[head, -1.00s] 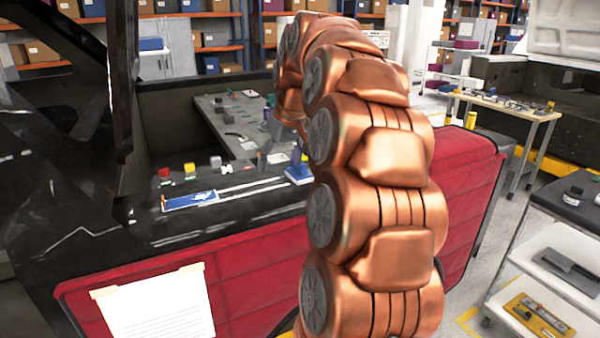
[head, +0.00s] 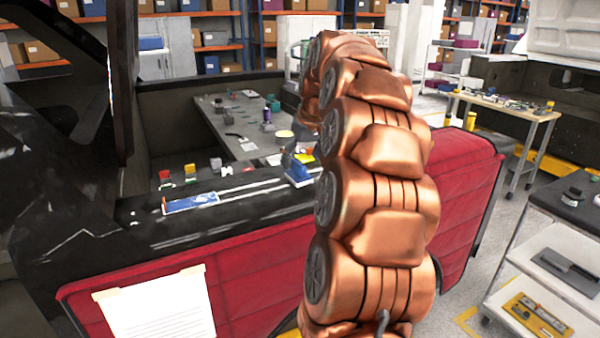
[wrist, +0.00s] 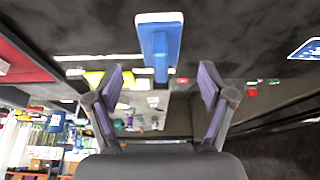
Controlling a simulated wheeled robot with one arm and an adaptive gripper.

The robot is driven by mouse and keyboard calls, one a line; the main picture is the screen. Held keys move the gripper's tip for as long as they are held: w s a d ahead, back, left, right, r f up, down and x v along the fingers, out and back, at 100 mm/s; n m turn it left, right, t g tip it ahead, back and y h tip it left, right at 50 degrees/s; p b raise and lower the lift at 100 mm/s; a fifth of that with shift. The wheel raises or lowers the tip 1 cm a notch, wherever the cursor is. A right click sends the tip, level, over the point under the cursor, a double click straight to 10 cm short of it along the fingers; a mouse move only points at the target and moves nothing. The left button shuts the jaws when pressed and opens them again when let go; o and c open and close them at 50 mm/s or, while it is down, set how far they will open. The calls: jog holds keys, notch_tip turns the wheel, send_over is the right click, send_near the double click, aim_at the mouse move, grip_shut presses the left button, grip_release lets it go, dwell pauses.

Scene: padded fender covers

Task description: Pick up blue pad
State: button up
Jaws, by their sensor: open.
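The blue pad (head: 298,172), a blue block with a white edge and a narrower upper part, rests on the dark ledge of the vehicle, just left of my arm in the head view. It also shows in the wrist view (wrist: 161,40), at top centre, with its narrow part pointing toward the space between my fingertips. My gripper (wrist: 163,82) is open and empty, its purple-lined fingers on either side of that narrow part, with gaps on both sides. In the head view my gripper is hidden behind my arm.
A flat blue card (head: 190,202) lies on the ledge to the left. Small red, yellow and grey items (head: 190,172) stand behind it. A grey work surface (head: 222,122) with loose items lies beyond. A red padded cover (head: 260,270) hangs over the front side.

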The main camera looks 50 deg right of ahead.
aim_at(300, 163)
jog(key=shift+p+x, duration=1.1)
jog(key=shift+x, duration=1.15)
jog(key=shift+c, duration=0.3)
jog(key=shift+a, duration=0.1)
jog(key=c, duration=1.2)
